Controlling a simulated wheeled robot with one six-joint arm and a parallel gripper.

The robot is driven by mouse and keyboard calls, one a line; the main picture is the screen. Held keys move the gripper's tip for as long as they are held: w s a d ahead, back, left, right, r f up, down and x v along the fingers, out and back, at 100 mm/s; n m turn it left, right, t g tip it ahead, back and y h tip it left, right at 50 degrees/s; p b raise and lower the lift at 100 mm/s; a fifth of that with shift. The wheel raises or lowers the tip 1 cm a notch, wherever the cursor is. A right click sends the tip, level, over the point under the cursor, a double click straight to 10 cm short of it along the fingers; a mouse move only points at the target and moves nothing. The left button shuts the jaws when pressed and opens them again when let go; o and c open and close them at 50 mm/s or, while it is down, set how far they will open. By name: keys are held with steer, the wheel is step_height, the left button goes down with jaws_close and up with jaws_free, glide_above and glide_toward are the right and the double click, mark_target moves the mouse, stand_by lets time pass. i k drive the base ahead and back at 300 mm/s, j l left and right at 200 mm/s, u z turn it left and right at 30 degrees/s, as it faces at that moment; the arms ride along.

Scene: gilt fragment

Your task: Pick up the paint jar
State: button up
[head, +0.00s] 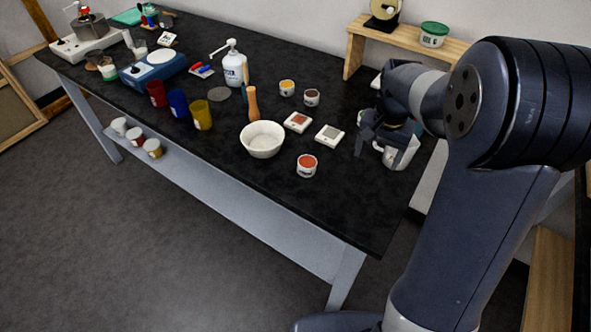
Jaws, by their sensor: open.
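Three small jars with coloured tops stand on the black table: an orange-red jar (307,166) near the front edge, a yellow jar (287,88) and a brown jar (312,97) further back. I cannot tell which of them is the paint jar. My gripper (378,140) is open at the right end of the table, to the right of all three and apart from them. A white container (403,154) shows just behind or beneath the gripper, partly hidden by it. I cannot tell whether they touch.
A white bowl (262,140) stands left of the orange-red jar. Two small square tiles (298,122) (329,135) lie behind it. A wooden shelf (355,52) bears a green-lidded tub (433,35).

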mark_target(307, 165)
steer(key=i+j+z, duration=0.1)
steer(key=j+z, duration=0.3)
steer(key=j, duration=0.95)
